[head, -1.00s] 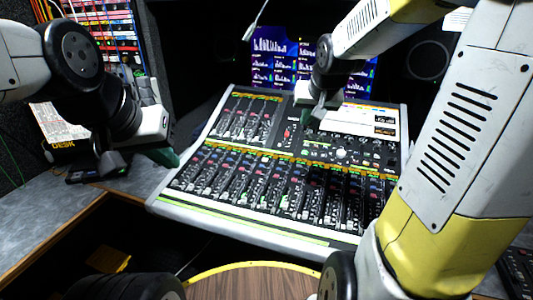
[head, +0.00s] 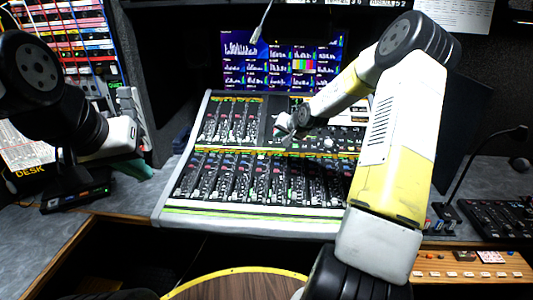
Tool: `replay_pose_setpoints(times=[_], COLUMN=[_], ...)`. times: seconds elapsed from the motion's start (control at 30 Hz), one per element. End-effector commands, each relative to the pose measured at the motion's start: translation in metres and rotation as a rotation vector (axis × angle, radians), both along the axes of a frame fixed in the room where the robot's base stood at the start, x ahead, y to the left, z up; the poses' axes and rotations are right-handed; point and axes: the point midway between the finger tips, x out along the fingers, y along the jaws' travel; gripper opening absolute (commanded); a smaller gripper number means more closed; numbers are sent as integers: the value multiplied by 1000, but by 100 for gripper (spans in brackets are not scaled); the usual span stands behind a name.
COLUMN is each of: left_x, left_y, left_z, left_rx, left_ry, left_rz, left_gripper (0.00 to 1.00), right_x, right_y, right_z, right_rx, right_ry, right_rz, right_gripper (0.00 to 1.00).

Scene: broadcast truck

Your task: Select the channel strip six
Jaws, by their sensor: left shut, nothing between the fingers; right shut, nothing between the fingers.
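The mixing console (head: 250,222) stands in the middle of the desk, with a lower row of several channel strips (head: 250,177) and an upper left block of strips (head: 232,120). Strip numbers are too small to read. My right gripper (head: 284,124) is over the upper middle of the console, just right of the upper left block, small and partly hidden by its own wrist; I cannot tell whether it touches the panel. My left gripper (head: 140,168) is off the console's left side, above the grey desk. Both grippers are shut and empty. My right arm hides the console's right part.
A screen with level graphs (head: 285,62) stands behind the console. A gooseneck microphone (head: 485,165) and black control panels (head: 497,218) are on the right desk. A patch rack (head: 70,45) and a "DESK" box (head: 28,172) are at the left. A round wooden stool-like top (head: 235,287) is in front.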

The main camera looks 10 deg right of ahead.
Motion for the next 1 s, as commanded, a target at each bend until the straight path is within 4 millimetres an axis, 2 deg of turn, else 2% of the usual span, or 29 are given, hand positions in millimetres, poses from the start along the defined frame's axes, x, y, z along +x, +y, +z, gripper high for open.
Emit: replay_pose_setpoints(times=[0.37,0.8,1.0], left_x=[0,0,0], left_y=[0,0,0], left_z=[0,0,0], left_rx=[0,0,0], left_ry=[0,0,0], left_rz=[0,0,0], left_gripper=[0,0,0], right_x=[0,7,10], right_y=[1,-1,-3], right_z=[-6,-63,-81], right_rx=[0,-1,-1], right_ry=[2,4,3], right_rz=[2,4,1], right_gripper=[0,0,0])
